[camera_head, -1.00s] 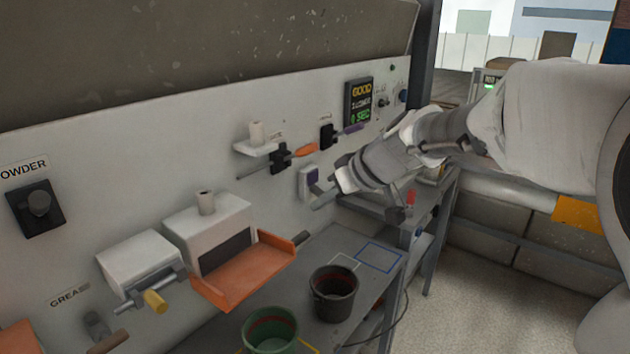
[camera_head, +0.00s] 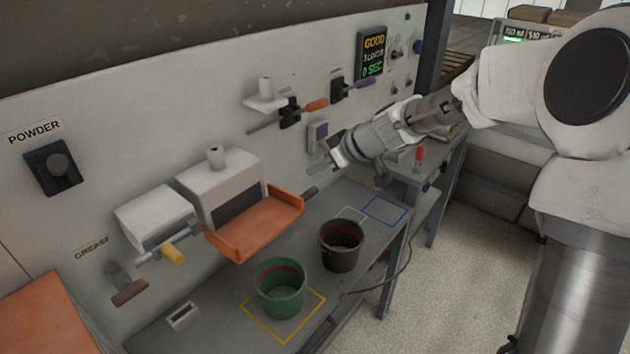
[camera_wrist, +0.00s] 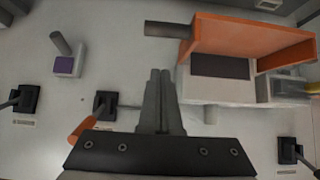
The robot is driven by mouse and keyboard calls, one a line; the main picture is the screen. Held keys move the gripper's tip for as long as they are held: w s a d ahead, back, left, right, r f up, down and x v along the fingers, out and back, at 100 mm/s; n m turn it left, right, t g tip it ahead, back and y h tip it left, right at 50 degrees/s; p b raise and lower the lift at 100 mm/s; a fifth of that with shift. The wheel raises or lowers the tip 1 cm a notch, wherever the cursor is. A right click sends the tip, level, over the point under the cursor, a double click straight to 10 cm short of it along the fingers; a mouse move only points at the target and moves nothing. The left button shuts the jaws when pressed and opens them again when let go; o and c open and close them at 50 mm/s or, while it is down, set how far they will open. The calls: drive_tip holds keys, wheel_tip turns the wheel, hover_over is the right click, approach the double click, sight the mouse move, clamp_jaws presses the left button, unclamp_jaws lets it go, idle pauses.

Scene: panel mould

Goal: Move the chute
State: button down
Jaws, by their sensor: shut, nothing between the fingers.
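The chute, an orange tray with raised sides (camera_head: 253,228), sits in front of a white box on the panel. A dark round handle (camera_head: 303,194) sticks out at its right end. In the wrist view the orange chute (camera_wrist: 250,38) is at the upper right, and its dark handle (camera_wrist: 166,30) points left. My gripper (camera_head: 330,160) is to the right of and above the chute, apart from it. In the wrist view my gripper's fingers (camera_wrist: 160,85) are together and empty, below the handle.
A purple-faced switch box (camera_head: 318,132) is close beside my gripper. Tools with orange and purple handles hang on the panel above. A green bucket (camera_head: 279,293) and a black bucket (camera_head: 341,250) stand on the grey bench below. A yellow-handled lever (camera_head: 172,254) is left of the chute.

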drive_tip(key=shift+w+a+f, duration=0.1)
drive_tip(key=shift+a+f, duration=0.05)
drive_tip(key=shift+f, duration=1)
drive_tip(key=shift+w+a+f, duration=0.1)
drive_tip(key=shift+f, duration=1)
drive_tip(key=shift+b, duration=0.3)
